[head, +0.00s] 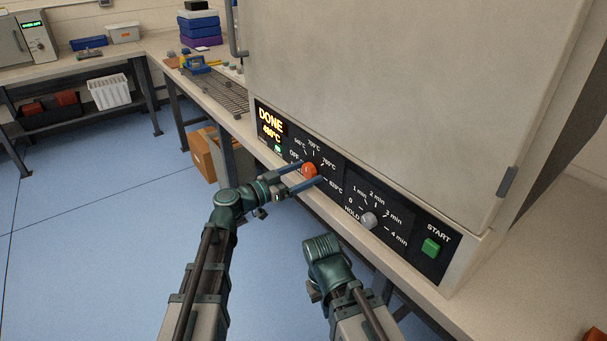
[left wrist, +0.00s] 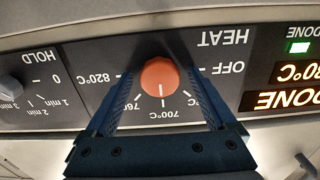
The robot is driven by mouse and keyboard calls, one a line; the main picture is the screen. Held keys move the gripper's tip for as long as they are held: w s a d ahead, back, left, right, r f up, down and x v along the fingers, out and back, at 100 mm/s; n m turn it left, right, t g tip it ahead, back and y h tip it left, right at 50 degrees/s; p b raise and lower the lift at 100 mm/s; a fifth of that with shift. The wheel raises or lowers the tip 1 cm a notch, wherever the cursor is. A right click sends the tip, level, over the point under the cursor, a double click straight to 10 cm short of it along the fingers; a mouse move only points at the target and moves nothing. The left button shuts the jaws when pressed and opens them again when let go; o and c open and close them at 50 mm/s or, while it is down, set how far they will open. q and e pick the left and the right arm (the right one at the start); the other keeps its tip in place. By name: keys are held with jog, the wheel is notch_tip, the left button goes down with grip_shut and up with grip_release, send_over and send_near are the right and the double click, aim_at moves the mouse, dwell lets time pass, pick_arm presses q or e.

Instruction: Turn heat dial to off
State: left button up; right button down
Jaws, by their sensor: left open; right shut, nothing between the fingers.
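The heat dial (head: 309,170) is a round orange-red knob on the black control panel of the large pale press. In the left wrist view the dial (left wrist: 160,76) appears upside down, its white mark towards the 700°C tick. The OFF label (left wrist: 228,68) is to the right there. My left gripper (head: 308,174) is open, with its blue fingers on either side of the dial; I cannot tell whether they touch it. The fingers hide part of the scale. My right gripper (head: 322,248) is below the panel, shut and empty, away from the dial.
The hold dial (head: 370,220) is grey, and a green START button (head: 431,248) sits further right. The lit display (head: 270,124) reads DONE above a temperature. A wire rack (head: 220,92) and bench lie behind left. Blue floor (head: 90,230) is clear at left.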

pick_arm(q)
jog(key=c, duration=1.4)
jog(key=n, duration=0.4)
jog(key=shift+n, duration=0.4)
jog(key=n, duration=0.4)
jog(key=shift+n, duration=0.3)
jog(key=n, duration=0.4)
jog(key=shift+n, duration=2.2)
